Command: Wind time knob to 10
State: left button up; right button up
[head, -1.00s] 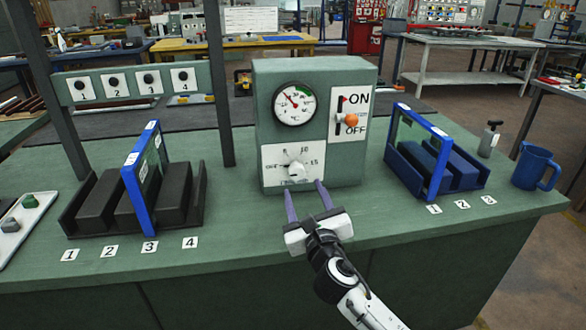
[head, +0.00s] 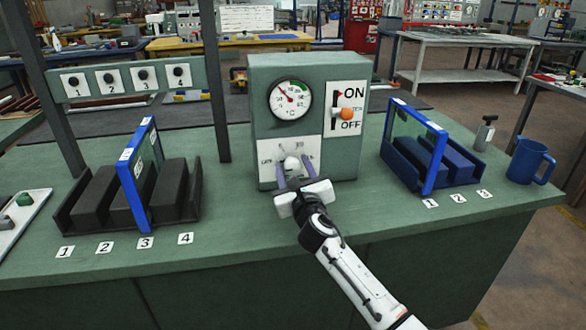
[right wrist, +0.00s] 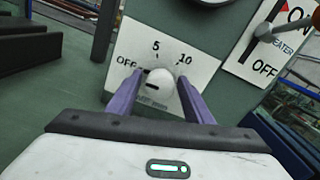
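The time knob (head: 291,163) is a white round knob on a white dial plate low on the green box's front. In the right wrist view the knob (right wrist: 161,88) sits below the printed 5 and 10, with OFF to its left. Its exact setting is hard to read. My right gripper (head: 295,172) is at the dial with its purple fingers apart, one on each side of the knob. Contact cannot be told. My left gripper is not in view.
The green box (head: 262,100) carries a round gauge (head: 290,99) and a heater switch with an orange-tipped lever (head: 347,113). Black blocks with a blue frame (head: 132,170) stand left. Blue blocks with a blue frame (head: 432,165) and a blue mug (head: 530,160) stand right.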

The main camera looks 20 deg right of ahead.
jog(key=c, duration=0.8)
jog(key=shift+c, duration=0.2)
